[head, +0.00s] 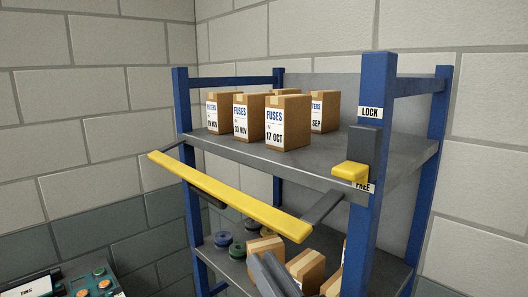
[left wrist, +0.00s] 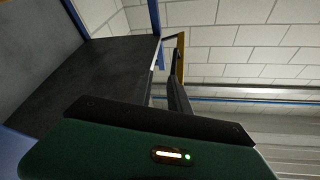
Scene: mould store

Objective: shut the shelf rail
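The yellow shelf rail (head: 230,194) hangs out in front of and below the upper shelf's front edge, on grey side arms (head: 322,207). A yellow part, apparently the rail, also shows in the left wrist view (left wrist: 180,58). The yellow latch handle (head: 350,172) on the right front post sits low, just above the FREE label (head: 363,187) and well below the LOCK label (head: 370,112). My left gripper (head: 273,273) shows as grey finger-like parts below the rail's right end, apart from it. Its finger gap is unclear. My right gripper is out of view.
Several cardboard boxes (head: 287,122) stand on the upper shelf (head: 345,165), behind its front edge. The lower shelf holds more boxes (head: 305,268) and dark round items (head: 222,239). Blue posts (head: 372,225) frame the rack. A case with orange knobs (head: 98,281) is at lower left.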

